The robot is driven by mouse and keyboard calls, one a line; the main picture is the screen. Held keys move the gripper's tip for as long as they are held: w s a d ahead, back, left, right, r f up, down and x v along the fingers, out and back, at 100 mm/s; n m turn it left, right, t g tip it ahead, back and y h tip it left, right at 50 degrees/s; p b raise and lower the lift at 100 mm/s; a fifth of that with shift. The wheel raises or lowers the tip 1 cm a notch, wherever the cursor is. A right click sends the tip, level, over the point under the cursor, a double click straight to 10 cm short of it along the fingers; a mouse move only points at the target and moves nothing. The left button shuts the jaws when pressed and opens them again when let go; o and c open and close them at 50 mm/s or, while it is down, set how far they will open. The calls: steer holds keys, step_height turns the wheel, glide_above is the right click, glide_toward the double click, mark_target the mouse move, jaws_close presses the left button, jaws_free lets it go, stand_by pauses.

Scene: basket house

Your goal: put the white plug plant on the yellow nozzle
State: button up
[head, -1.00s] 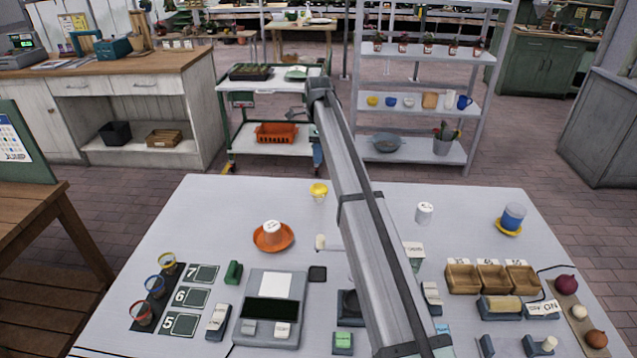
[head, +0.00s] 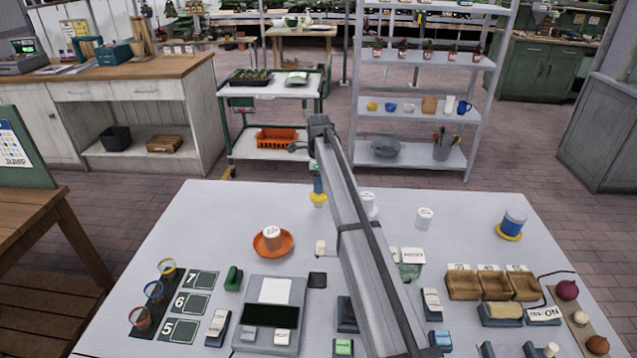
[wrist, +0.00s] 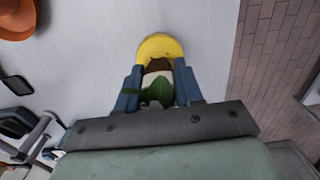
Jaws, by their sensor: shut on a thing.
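My gripper (wrist: 158,86) is shut on the white plug plant (wrist: 158,92), whose green leaf, brown top and white side show between the blue fingers in the wrist view. The yellow nozzle (wrist: 160,46) lies just beyond and below the fingertips there, partly covered by the plant. In the head view the yellow nozzle (head: 318,200) is at the far middle of the table, with my blue fingertips (head: 318,185) right at its top. The plant is hidden in the head view. I cannot tell whether it touches the nozzle.
A white pot (head: 369,205) stands just right of the nozzle, partly behind my arm. An orange dish with a white-topped pot (head: 272,236) is to the left. Another white pot (head: 424,217) stands farther right. The table's far edge is close behind the nozzle.

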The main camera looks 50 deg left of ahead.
steer(key=shift+f, duration=0.1)
steer(key=o, duration=1)
step_height(320, 180, up, 12)
steer(key=shift+r, duration=0.15)
stand_by(0.6)
